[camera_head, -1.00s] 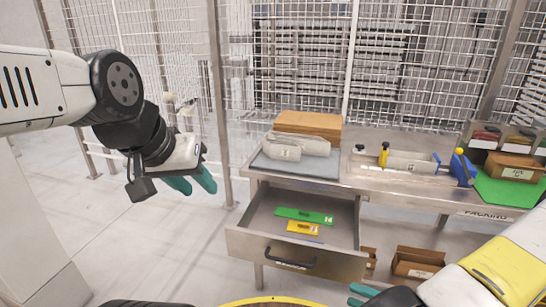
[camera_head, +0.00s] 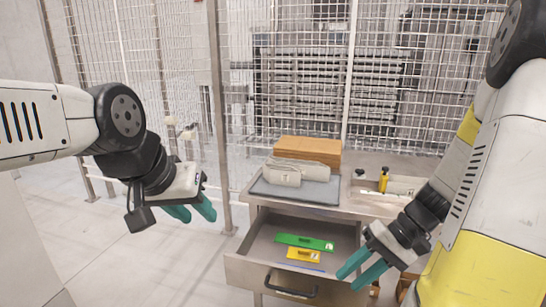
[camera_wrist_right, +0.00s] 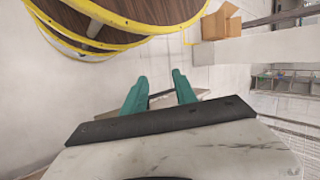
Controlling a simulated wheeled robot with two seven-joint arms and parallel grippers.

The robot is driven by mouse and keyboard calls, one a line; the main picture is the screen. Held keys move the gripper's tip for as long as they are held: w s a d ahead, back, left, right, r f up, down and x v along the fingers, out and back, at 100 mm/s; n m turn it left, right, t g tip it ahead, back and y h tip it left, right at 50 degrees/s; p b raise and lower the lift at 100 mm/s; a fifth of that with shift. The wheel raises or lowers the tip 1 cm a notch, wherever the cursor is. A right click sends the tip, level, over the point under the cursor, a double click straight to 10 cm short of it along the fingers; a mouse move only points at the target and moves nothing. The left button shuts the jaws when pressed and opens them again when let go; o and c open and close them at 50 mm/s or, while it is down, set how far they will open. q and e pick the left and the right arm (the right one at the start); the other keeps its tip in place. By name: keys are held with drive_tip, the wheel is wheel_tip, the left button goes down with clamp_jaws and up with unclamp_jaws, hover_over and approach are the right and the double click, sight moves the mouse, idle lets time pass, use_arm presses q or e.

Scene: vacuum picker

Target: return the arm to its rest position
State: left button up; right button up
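My right arm stands tall along the right side of the head view. Its gripper (camera_head: 358,266) points down-left in front of the open drawer's right side. Its teal fingers are apart in the right wrist view (camera_wrist_right: 160,82), with nothing between them. My left gripper (camera_head: 192,211) hangs at the left over bare floor, left of the workbench. Its two teal fingers are apart and hold nothing that I can see.
The drawer (camera_head: 262,275) is pulled out, with a green piece (camera_head: 305,242) and a yellow piece (camera_head: 303,255) inside. A grey bundle (camera_head: 283,175) lies on the bench beside a brown box (camera_head: 307,150). A yellow-rimmed round structure (camera_wrist_right: 148,27) and a cardboard box (camera_wrist_right: 221,22) show in the wrist view.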

drive_tip(key=s+a+r+t+h, duration=0.1)
drive_tip(key=a+r+t+h, duration=0.1)
drive_tip(key=r, duration=0.7)
drive_tip(key=a+r+n+t+h, duration=0.1)
drive_tip(key=r+t+h, duration=0.3)
drive_tip(key=r, duration=0.5)
drive_tip(key=shift+s+a+t, duration=0.4)
drive_tip(key=shift+t, duration=0.2)
idle(1.0)
